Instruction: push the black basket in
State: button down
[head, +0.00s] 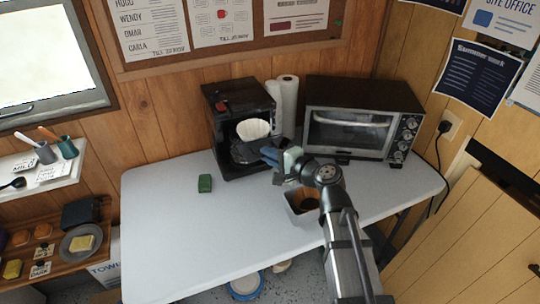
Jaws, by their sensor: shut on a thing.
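The black coffee machine (240,108) stands at the back of the white table. Its black basket (243,153) sticks out at the front, with a white paper filter (253,130) standing in it. My gripper (270,157) is at the front right of the basket, shut on it. The exact spot of the grip is hard to see at this size. The inside of the machine behind the basket is mostly hidden.
A toaster oven (347,133) and paper rolls (286,97) stand right of the machine. A grey metal container (300,213) with brown contents sits under my arm. A green block (205,183) lies at left. The front left of the table (185,245) is clear.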

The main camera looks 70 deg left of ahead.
aim_at(250, 128)
jog(key=shift+a, duration=0.1)
jog(key=a, duration=1.3)
jog(key=shift+a, duration=0.2)
jog(key=shift+r, duration=0.1)
jog(key=c, duration=1.4)
grip_release()
jog(key=shift+a, duration=0.15)
jog(key=shift+o, duration=1.3)
jog(key=shift+d, duration=0.2)
jog(key=v, duration=1.3)
jog(key=shift+w+d, duration=0.2)
jog(key=shift+d, duration=0.15)
